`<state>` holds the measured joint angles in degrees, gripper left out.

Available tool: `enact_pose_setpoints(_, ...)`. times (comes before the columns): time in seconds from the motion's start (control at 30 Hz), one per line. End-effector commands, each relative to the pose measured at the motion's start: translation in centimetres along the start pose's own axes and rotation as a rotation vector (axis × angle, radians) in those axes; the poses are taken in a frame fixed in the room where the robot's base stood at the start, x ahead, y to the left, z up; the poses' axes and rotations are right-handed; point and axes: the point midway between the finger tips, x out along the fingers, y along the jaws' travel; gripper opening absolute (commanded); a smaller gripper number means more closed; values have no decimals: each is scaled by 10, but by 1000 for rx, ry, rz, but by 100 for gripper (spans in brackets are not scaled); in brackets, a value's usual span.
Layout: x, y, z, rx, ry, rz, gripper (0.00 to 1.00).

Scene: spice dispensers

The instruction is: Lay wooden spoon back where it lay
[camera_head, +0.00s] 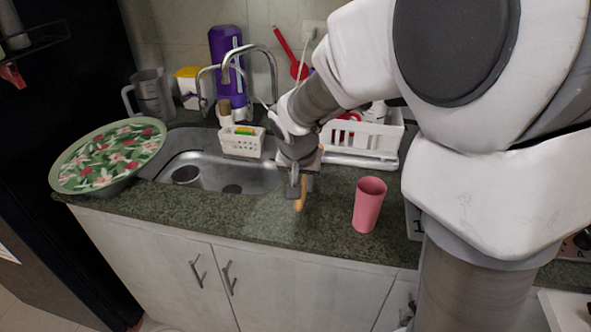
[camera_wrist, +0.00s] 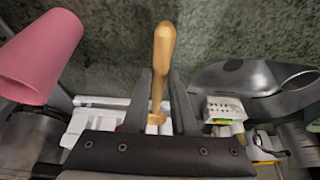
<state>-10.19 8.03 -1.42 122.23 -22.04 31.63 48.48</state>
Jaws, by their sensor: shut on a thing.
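The wooden spoon (camera_wrist: 163,50) is held between the two fingers of my gripper (camera_wrist: 162,85) in the wrist view, with its rounded tan end sticking out past the fingertips. In the head view my gripper (camera_head: 297,180) hangs over the green counter in front of the sink's right end, and the spoon (camera_head: 300,194) points down and forward from it. The spoon's other end is hidden by the gripper. I cannot tell whether the spoon touches the counter.
A pink cup (camera_head: 369,205) stands on the counter right of my gripper. The sink (camera_head: 215,172) is to the left, with a white sponge basket (camera_head: 241,144) on its rim. A white dish rack (camera_head: 370,138) is behind. A floral tray (camera_head: 108,156) lies far left. Bare counter (camera_head: 260,215) lies in front.

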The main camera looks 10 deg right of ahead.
Motion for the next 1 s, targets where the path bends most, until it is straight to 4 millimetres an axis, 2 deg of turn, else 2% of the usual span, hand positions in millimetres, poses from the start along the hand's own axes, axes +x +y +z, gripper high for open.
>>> enact_pose_setpoints(0.5, 45, 0, 19, -2, -1, 0, 0)
enact_pose_setpoints(0.9, 48, 0, 21, -2, 0, -1, 0)
enact_pose_setpoints(0.93, 48, 0, 21, -2, 0, -1, 28)
enact_pose_setpoints(1.0, 48, 0, 21, -2, 0, -1, 41)
